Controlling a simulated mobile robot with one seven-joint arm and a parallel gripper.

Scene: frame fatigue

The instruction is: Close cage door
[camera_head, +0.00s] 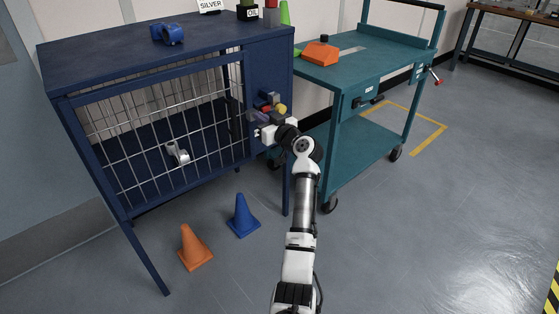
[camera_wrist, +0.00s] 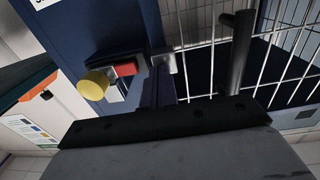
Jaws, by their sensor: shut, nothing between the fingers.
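The cage door (camera_head: 150,130) is a wire mesh panel on the front of the dark blue cabinet (camera_head: 270,65). It looks about in line with the cabinet front; I cannot tell whether it is fully flush. Its dark upright handle (camera_wrist: 238,55) shows at the right in the wrist view. The latch area on the cabinet's right panel has a yellow knob (camera_wrist: 95,84) and a red block (camera_wrist: 125,69). My gripper (camera_head: 259,132) is shut and empty in front of this panel, by the door's right edge. Whether it touches anything is unclear.
A grey object (camera_head: 178,153) shows at the mesh. Blue (camera_head: 243,216) and orange (camera_head: 194,248) cones stand on the floor below. A teal cart (camera_head: 375,75) stands to the right of the cabinet.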

